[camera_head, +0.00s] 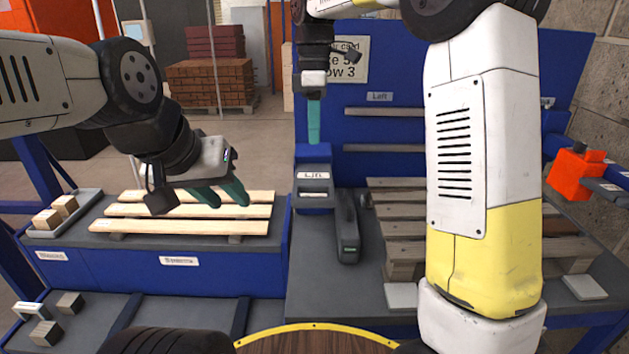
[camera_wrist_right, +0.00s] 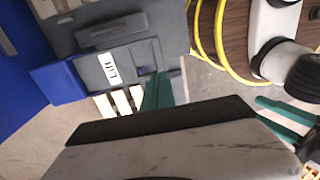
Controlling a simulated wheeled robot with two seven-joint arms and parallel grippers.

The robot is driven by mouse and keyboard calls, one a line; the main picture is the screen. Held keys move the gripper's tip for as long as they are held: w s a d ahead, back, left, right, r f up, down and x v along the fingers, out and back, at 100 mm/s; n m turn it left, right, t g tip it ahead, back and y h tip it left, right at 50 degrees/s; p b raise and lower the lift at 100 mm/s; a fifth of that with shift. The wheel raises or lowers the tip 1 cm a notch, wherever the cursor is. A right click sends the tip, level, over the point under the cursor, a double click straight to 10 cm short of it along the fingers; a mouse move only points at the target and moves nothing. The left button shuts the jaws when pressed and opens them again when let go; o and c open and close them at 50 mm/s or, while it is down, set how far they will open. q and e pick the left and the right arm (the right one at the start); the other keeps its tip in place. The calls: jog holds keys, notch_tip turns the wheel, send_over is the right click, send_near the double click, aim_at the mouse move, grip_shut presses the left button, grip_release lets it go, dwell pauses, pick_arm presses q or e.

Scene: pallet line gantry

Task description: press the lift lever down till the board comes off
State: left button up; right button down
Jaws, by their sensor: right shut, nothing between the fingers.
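The lift post (camera_head: 314,203), blue and grey with a white "Lift" label, stands mid-bench; it also shows in the right wrist view (camera_wrist_right: 122,66). I cannot make out the lever clearly; a dark slot is by the fingertips in the wrist view. My right gripper (camera_head: 314,138) points down, shut and empty, right above the post; contact cannot be told. A weathered grey-brown pallet (camera_head: 405,225) stands to the right, partly hidden by my right arm. Pale boards (camera_head: 185,211) lie on the left bench. My left gripper (camera_head: 228,200) is open and empty above them.
A dark tool (camera_head: 346,235) lies just right of the post. A tray of wooden blocks (camera_head: 85,207) is at far left. An orange device (camera_head: 577,174) is at the right edge. A blue back panel (camera_head: 385,126) rises behind the post.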

aim_at(314, 199)
jog(key=f, duration=0.4)
jog(key=s+f, duration=0.1)
jog(key=f, duration=0.8)
jog(key=shift+s+f, duration=0.2)
jog(key=shift+s+f, duration=0.1)
jog(key=shift+s+f+t, duration=0.2)
jog(key=shift+f+t, duration=0.1)
jog(key=shift+f, duration=0.25)
jog(key=f, duration=0.5)
jog(key=w+f+t, duration=0.1)
jog(key=f, duration=0.5)
jog(key=w+f+t, duration=0.1)
jog(key=f, duration=0.5)
jog(key=shift+w+f, duration=0.1)
jog(key=shift+w, duration=0.15)
jog(key=shift+w+f, duration=0.65)
jog(key=shift+f, duration=0.15)
jog(key=shift+w+r+t, duration=0.1)
jog(key=shift+t, duration=0.2)
